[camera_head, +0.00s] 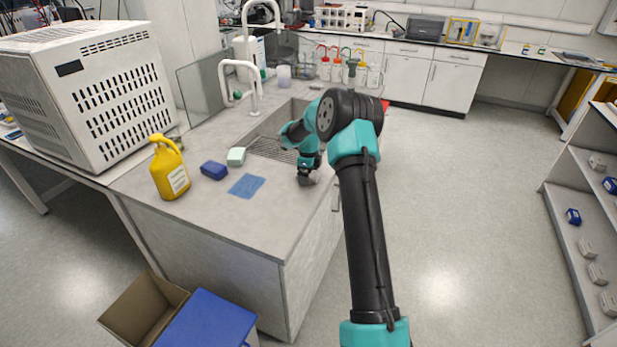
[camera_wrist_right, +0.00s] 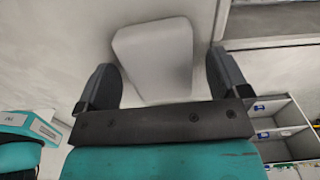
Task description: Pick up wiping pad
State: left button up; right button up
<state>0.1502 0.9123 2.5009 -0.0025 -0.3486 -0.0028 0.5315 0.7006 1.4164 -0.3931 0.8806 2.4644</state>
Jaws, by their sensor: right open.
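My right gripper (camera_head: 306,180) is low over the right side of the bench top, by the sink's front. In the right wrist view, the gripper (camera_wrist_right: 160,64) is open, with a plain light grey block (camera_wrist_right: 153,48) showing between its fingers and gaps on both sides. I cannot tell whether this block is the wiping pad; in the head view the gripper hides that spot. My left gripper is not seen.
A yellow bottle (camera_head: 170,170) stands at the bench's left, before a large white perforated cabinet (camera_head: 95,95). The sink (camera_head: 270,148) and white tap (camera_head: 243,85) are behind. A blue-lidded bin (camera_head: 207,322) and an open cardboard box (camera_head: 140,303) are below the front edge.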

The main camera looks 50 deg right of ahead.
jog(key=c, duration=1)
jog(key=shift+r, duration=0.1)
jog(key=shift+r, duration=1.35)
jog(key=s+a, duration=0.3)
jog(key=a, duration=0.1)
jog(key=s+a+r, duration=0.1)
jog(key=s+a, duration=0.3)
jog(key=s+a+r, duration=0.1)
jog(key=s+a, duration=0.2)
jog(key=a, duration=0.1)
jog(key=shift+s, duration=0.3)
